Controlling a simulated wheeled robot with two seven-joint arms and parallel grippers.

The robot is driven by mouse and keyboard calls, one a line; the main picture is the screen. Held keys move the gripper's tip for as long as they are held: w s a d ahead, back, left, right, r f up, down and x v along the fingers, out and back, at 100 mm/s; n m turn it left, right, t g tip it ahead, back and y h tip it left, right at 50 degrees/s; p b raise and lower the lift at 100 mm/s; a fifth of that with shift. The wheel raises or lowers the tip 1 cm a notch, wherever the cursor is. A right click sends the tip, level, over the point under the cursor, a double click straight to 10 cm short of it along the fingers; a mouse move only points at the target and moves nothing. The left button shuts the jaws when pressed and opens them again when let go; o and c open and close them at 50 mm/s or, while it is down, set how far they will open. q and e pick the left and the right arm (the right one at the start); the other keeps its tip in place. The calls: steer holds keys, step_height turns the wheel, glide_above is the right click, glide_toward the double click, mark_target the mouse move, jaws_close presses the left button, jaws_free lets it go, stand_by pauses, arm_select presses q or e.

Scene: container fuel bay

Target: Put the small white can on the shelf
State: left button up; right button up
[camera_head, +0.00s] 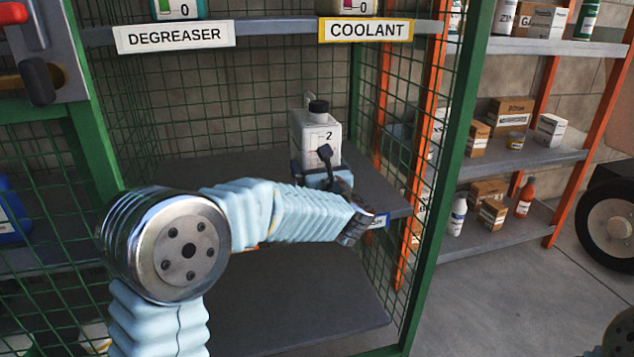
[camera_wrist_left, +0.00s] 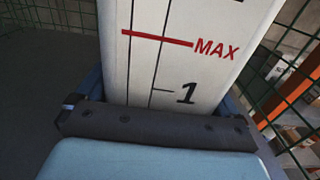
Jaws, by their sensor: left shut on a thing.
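The small white can (camera_head: 316,133) has a black cap and a level scale with a "2". It stands upright over the grey middle shelf (camera_head: 220,170) of the green mesh cage. My left gripper (camera_head: 322,174) is shut on its lower part. The can's base is hidden behind the gripper and arm, so I cannot tell whether it touches the shelf. In the left wrist view the can's face (camera_wrist_left: 170,55) shows a red MAX line and a "1", close against the gripper's dark bar (camera_wrist_left: 150,128). My right gripper is not in view.
An upper shelf with DEGREASER (camera_head: 174,36) and COOLANT (camera_head: 366,30) labels holds containers above. Green mesh and a post (camera_head: 452,150) bound the right side. The middle shelf is clear left of the can. Orange racks (camera_head: 540,155) with boxes and bottles stand farther right.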

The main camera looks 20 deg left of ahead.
arm_select(q)
steer(key=shift+w+a+f, duration=0.1)
steer(key=shift+w+f, duration=0.05)
steer(key=shift+w, duration=0.05)
steer(key=shift+w+f, duration=0.15)
steer(key=shift+f, duration=0.5)
steer(key=shift+w+f, duration=0.15)
steer(key=shift+f, duration=0.45)
steer(key=shift+f+b, duration=0.3)
steer(key=shift+f, duration=0.2)
steer(key=shift+f, duration=0.15)
steer(key=o, duration=1.4)
steer(key=shift+f, duration=0.1)
steer(key=shift+c, duration=0.2)
steer(key=shift+o, duration=0.2)
